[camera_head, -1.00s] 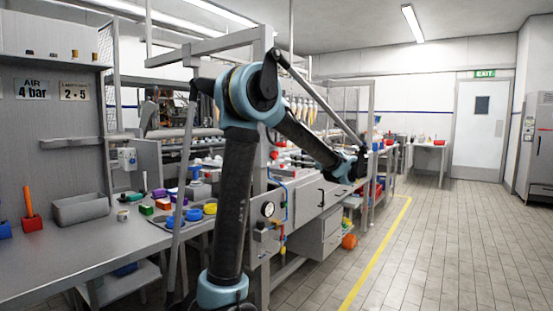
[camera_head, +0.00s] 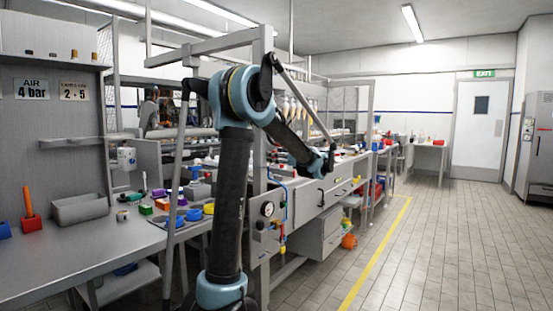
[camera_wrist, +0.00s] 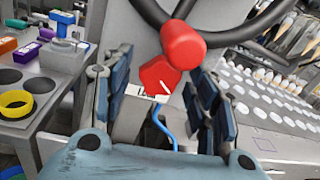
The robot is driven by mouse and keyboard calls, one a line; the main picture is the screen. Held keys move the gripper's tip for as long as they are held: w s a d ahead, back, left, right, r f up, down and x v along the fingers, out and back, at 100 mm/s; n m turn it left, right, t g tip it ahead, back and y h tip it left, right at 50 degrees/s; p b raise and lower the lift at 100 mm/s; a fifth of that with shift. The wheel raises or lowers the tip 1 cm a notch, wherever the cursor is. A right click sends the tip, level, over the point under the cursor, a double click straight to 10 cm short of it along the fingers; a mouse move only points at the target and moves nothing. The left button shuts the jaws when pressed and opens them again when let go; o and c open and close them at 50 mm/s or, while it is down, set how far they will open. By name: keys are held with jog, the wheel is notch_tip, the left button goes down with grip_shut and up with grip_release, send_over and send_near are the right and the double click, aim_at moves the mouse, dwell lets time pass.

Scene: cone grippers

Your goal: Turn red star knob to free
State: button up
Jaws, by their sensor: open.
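A red knob (camera_wrist: 157,76) with a white pointer line shows in the wrist view, between and beyond the fingers of my gripper (camera_wrist: 160,84). A white label (camera_wrist: 133,90) lies partly hidden beside it. A red rounded grip (camera_wrist: 183,44) on a dark curved wheel or handle (camera_wrist: 147,12) overlaps the knob's upper right. My gripper is open, with the knob framed between its fingers; I cannot tell whether they touch it. In the head view my gripper (camera_head: 328,160) is small and dark above the machine's front, and I cannot make out the knob there.
A blue hose (camera_wrist: 163,128) runs below the knob. A tray with round holes and a yellow ring (camera_wrist: 16,103) is at the left. Rows of white discs (camera_wrist: 265,95) are at the right. The aisle floor (camera_head: 440,250) right of the machine is clear.

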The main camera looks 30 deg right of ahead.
jog(key=c, duration=1.1)
jog(key=shift+o, duration=0.2)
jog(key=shift+n, duration=0.4)
jog(key=shift+f+n+y, duration=0.1)
jog(key=shift+n+y, duration=0.2)
jog(key=shift+n, duration=3)
